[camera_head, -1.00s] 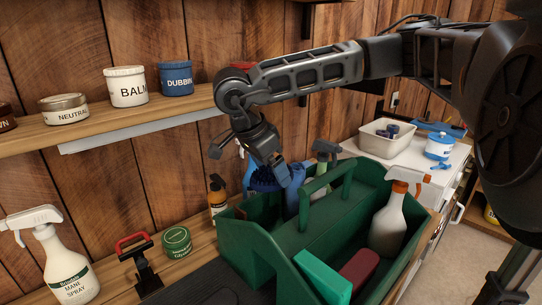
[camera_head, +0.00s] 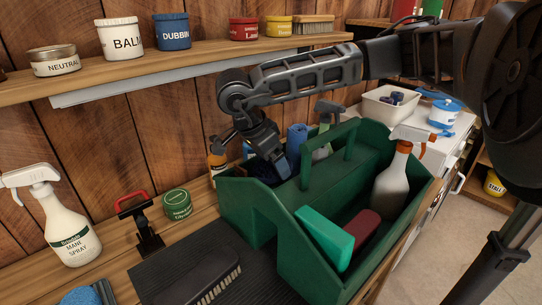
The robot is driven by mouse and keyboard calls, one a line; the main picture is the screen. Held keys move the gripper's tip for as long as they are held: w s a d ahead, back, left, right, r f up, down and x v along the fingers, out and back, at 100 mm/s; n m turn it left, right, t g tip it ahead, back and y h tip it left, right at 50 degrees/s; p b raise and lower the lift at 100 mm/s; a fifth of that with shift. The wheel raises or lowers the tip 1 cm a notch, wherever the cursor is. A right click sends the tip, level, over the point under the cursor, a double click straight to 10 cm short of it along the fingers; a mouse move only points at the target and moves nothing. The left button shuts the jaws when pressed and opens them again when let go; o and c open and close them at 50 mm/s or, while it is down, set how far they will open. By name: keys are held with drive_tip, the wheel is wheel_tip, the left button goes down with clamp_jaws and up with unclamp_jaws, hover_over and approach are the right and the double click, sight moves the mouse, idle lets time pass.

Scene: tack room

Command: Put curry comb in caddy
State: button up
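The green caddy (camera_head: 245,205) stands on the bench with its handle upright. My gripper (camera_head: 279,169) points down into its rear compartment, behind the divider. A dark blue item, which looks like the curry comb (camera_head: 263,172), is at my fingertips, low inside that compartment. My gripper appears shut on it, though the fingertips and the comb's lower part are partly hidden by the caddy. I cannot tell whether the comb touches the caddy floor.
The caddy also holds a spray bottle (camera_head: 392,180), a teal box (camera_head: 325,236), a dark red item (camera_head: 361,229) and a blue roll (camera_head: 297,136). A mane spray bottle (camera_head: 66,225), a green tin (camera_head: 177,204) and a black brush (camera_head: 200,280) are to the left. A shelf (camera_head: 200,68) runs behind.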

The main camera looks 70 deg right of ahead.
drive_tip(key=shift+f, duration=0.1)
drive_tip(key=o, duration=1.1)
drive_tip(key=shift+b+v, duration=0.75)
drive_tip(key=shift+v, duration=3.2)
